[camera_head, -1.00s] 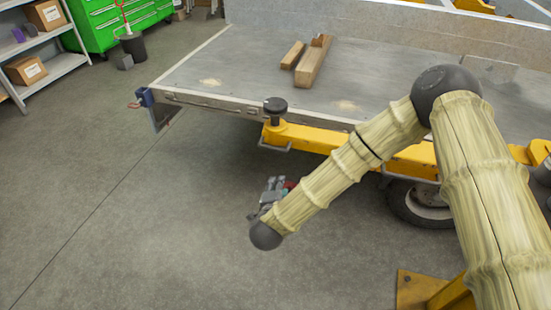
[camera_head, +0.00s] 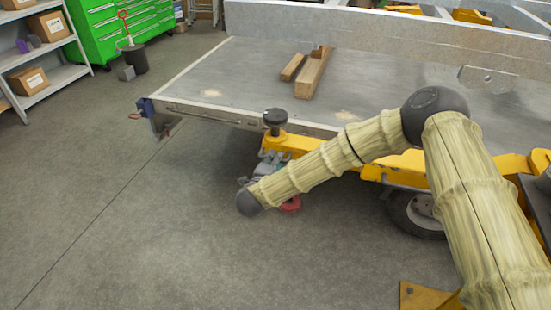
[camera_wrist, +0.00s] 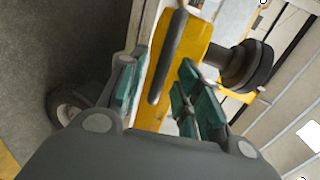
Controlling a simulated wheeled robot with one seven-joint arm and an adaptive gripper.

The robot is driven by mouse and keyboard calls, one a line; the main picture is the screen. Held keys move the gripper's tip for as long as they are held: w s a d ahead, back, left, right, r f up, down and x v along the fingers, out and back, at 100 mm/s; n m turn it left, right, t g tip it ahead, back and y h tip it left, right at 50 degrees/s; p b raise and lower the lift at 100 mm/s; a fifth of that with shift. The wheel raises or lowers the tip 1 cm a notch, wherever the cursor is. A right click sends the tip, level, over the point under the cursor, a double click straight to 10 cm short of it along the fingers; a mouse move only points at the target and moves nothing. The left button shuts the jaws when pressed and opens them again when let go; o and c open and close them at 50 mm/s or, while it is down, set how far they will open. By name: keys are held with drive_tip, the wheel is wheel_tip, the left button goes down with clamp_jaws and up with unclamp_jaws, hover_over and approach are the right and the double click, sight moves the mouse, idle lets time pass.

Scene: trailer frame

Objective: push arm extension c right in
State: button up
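The arm extension is a yellow beam (camera_head: 297,143) that sticks out from under the near edge of the trailer bed. A black round pad (camera_head: 275,117) stands on its end; the pad also shows in the wrist view (camera_wrist: 248,66). A grey bar handle (camera_wrist: 168,56) runs along the yellow beam (camera_wrist: 190,52) in the wrist view. My gripper (camera_wrist: 160,92) is open, with its teal finger pads on either side of the beam and handle. I cannot tell whether they touch. In the head view my gripper (camera_head: 270,165) is partly hidden by my arm, close below the beam's end.
The trailer bed (camera_head: 220,75) carries wooden blocks (camera_head: 313,75). A trailer wheel (camera_head: 420,212) stands to the right under the bed. The floor (camera_head: 100,200) at left is clear.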

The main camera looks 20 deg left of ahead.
drive_tip(key=shift+x, duration=0.85)
clamp_jaws()
